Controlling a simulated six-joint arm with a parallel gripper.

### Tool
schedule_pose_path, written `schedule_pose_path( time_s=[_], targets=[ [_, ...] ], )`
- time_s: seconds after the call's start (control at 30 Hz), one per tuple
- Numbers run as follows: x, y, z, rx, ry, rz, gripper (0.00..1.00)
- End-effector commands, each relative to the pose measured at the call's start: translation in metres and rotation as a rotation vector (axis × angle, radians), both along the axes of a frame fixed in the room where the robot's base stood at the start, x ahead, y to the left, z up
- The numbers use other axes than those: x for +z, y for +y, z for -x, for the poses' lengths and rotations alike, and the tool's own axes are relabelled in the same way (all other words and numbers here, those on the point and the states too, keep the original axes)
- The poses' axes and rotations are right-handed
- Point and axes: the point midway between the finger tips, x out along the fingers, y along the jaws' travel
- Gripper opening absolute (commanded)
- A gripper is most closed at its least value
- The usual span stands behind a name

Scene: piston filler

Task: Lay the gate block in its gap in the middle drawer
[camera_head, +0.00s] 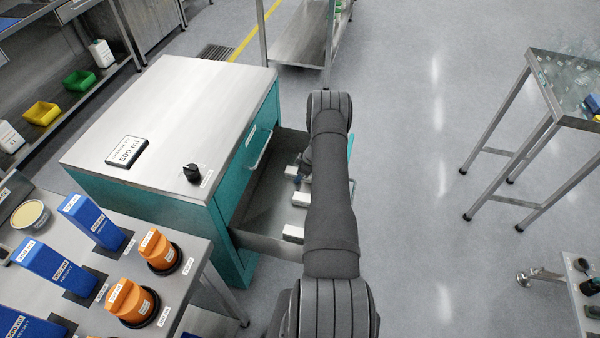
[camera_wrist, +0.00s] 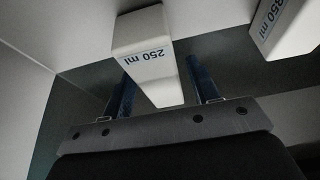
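White blocks lie in the open teal drawer. One, labelled "250 ml" (camera_wrist: 150,55), is between my gripper's two blue fingers in the wrist view. My gripper (camera_wrist: 160,90) is open, with a gap between the right finger and the block; the block's edge covers part of the left finger. In the head view my gripper (camera_head: 299,179) is low in the drawer, mostly hidden by my arm. I cannot tell which block is the gate block, and its gap does not show clearly.
A second white block, labelled "350 ml" (camera_wrist: 290,28), is close at right in the wrist view. Other white blocks (camera_head: 300,199) show in the drawer (camera_head: 265,205). The teal cabinet (camera_head: 170,120) is left of it. A bench with orange knobs (camera_head: 160,250) and blue blocks (camera_head: 92,220) is at front left.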

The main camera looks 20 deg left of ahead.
Motion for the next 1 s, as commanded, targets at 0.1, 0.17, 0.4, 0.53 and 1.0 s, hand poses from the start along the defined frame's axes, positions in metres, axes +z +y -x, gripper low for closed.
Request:
schedule_pose_path(
  time_s=[0.1, 0.17, 0.4, 0.53, 1.0],
  targets=[
    [0.000, 0.000, 0.000, 0.000, 0.000, 0.000, 0.58],
    [0.000, 0.000, 0.000, 0.000, 0.000, 0.000, 0.58],
    [0.007, -0.001, -0.001, 0.000, -0.001, 0.000, 0.58],
    [0.023, -0.008, -0.001, -0.001, -0.002, 0.000, 0.58],
    [0.100, -0.040, -0.001, 0.000, -0.001, -0.001, 0.58]
  ],
)
